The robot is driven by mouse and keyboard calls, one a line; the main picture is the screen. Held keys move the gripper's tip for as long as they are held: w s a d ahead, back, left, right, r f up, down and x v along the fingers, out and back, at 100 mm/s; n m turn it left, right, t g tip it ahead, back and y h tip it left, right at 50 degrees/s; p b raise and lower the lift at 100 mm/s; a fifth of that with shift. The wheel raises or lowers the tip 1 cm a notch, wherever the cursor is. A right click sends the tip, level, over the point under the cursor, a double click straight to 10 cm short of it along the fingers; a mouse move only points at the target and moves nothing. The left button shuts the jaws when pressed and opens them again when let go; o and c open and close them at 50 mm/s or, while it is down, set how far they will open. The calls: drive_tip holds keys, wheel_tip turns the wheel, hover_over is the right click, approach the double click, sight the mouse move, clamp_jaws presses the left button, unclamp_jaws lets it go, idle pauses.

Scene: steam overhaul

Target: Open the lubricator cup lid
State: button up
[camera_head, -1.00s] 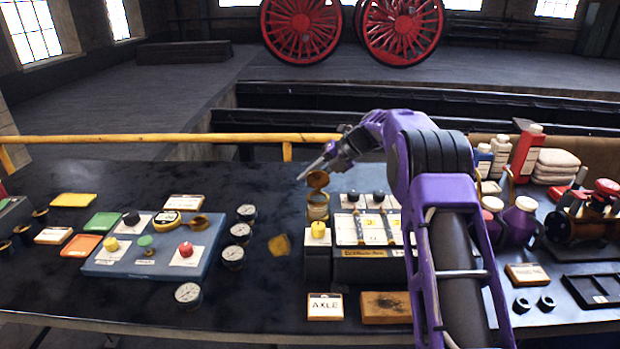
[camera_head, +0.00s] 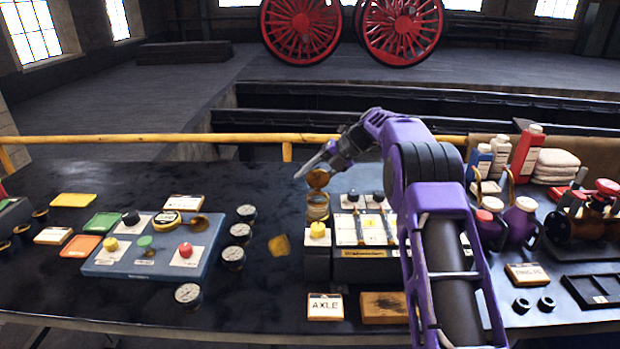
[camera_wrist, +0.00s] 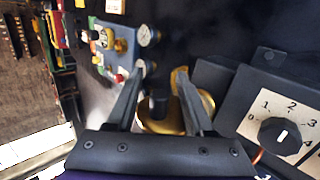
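The lubricator cup (camera_head: 318,207) is a small brass cup on the bench, left of the panel with white plates. Its round brass lid (camera_head: 318,178) stands raised above the cup, tilted up with its face towards the head camera. My gripper (camera_head: 298,175) is just above and left of the lid, pointing down left. In the wrist view the fingers of my gripper (camera_wrist: 160,73) are apart, with brass of the cup (camera_wrist: 160,124) showing between and behind them. Nothing is seen gripped. Whether a finger touches the lid cannot be told.
A dial with numbers (camera_wrist: 282,134) is at right in the wrist view. A blue board (camera_head: 150,262) with buttons and several gauges lie to the left. A yellow rail (camera_head: 200,138) runs behind.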

drive_tip(key=v, duration=1.7)
drive_tip(key=shift+r, duration=0.15)
drive_tip(key=shift+d, duration=0.15)
